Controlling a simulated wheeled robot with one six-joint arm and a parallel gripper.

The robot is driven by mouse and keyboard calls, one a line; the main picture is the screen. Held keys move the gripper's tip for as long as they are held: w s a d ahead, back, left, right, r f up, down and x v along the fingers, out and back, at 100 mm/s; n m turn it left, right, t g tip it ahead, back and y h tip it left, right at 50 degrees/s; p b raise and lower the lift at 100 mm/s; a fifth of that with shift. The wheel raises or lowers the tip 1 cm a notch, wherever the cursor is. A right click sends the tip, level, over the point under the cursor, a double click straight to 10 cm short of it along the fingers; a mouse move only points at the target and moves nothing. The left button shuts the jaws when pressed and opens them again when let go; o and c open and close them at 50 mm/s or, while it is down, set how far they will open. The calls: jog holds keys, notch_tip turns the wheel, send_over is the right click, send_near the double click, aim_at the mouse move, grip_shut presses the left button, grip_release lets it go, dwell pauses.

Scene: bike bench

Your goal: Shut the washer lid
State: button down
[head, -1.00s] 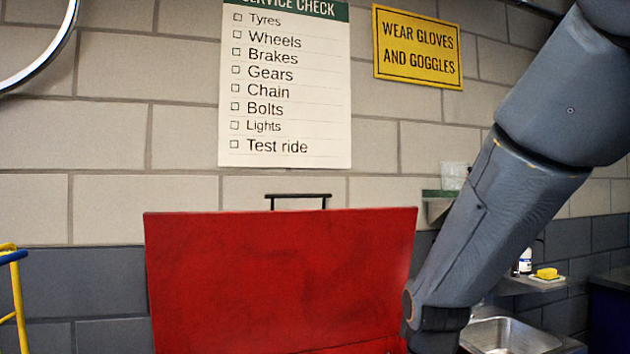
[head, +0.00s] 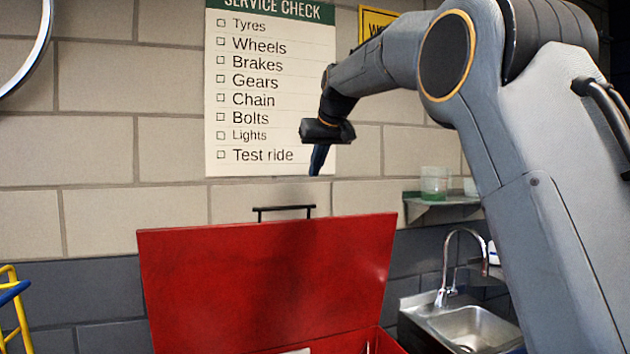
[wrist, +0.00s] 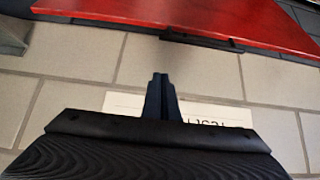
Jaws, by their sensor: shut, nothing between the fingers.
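The red washer lid (head: 262,280) stands open and upright in the head view, with a black handle (head: 284,210) on its top edge. Part of the red washer body (head: 345,343) shows below it. My gripper (head: 318,160) is shut and empty, pointing down above the lid's top edge, to the right of the handle and apart from it. In the wrist view the shut fingers (wrist: 161,82) point toward the lid (wrist: 215,18) and its handle (wrist: 201,40), with a gap between.
A brick wall with a service checklist (head: 268,85) stands behind the lid. A metal sink (head: 470,325) with a tap (head: 448,270) and a small shelf (head: 440,200) are at the right. A yellow and blue frame (head: 15,305) stands at the far left.

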jog(key=p+x, duration=0.1)
jog(key=x, duration=0.1)
jog(key=p+x, duration=0.2)
jog(key=x, duration=0.1)
jog(key=s+f+p+x, duration=0.1)
jog(key=x, duration=0.2)
jog(key=shift+w+d+f, duration=0.1)
jog(key=shift+d+f, duration=0.05)
jog(key=shift+f, duration=0.05)
jog(key=shift+s+d+f+p, duration=0.15)
jog(key=shift+s+f+p, duration=0.15)
jog(key=shift+s, duration=0.2)
jog(key=shift+s+d+f+p, duration=0.1)
jog(key=shift+s+f+p, duration=0.1)
jog(key=shift+s+p, duration=0.25)
jog(key=shift+f, duration=0.1)
jog(key=shift+d, duration=0.1)
